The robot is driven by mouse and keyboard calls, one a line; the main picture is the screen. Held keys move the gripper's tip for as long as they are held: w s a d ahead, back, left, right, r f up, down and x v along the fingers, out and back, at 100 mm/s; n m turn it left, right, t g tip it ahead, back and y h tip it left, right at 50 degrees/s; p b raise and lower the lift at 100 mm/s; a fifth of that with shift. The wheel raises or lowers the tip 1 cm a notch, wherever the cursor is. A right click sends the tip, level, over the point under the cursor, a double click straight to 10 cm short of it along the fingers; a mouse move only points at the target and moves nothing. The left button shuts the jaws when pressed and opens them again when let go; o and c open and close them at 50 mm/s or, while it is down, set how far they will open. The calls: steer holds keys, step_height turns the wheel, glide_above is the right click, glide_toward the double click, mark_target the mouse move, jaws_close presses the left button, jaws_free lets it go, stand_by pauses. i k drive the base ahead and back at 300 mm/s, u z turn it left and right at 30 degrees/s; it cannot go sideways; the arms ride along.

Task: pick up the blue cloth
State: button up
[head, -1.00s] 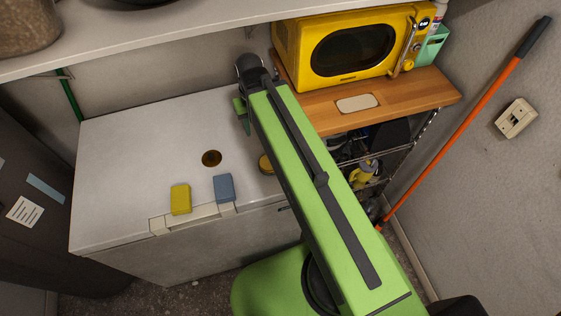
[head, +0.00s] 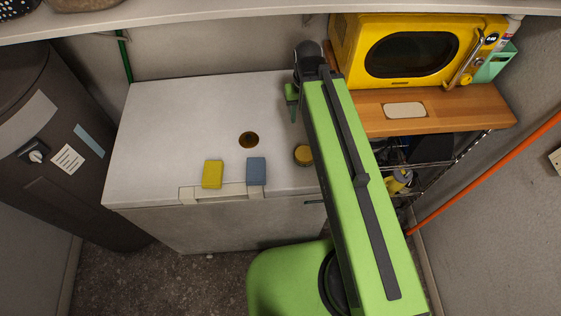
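The blue cloth (head: 256,171) is a small blue-grey block-like pad. It lies near the front edge of the white chest-like top (head: 165,115), just right of a yellow pad (head: 212,174). My green arm reaches over the right side of the top. My gripper (head: 292,101) is at its far end, above the back right part of the top, behind and to the right of the blue cloth and apart from it. Only a green finger part shows, so I cannot tell whether it is open or shut.
A brown round item (head: 249,140) lies behind the pads, and a yellow round item (head: 304,155) sits beside my arm. A yellow microwave (head: 415,50) stands on a wooden shelf (head: 450,110) at right. A dark bin-like cylinder (head: 65,130) stands at left. The top's left part is clear.

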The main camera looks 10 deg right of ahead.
mark_target(256, 167)
steer(key=z, duration=0.15)
steer(key=k, duration=0.55)
steer(key=u, duration=2.4)
steer(key=k, duration=0.45)
steer(key=i, duration=0.5)
steer(key=u, duration=0.05)
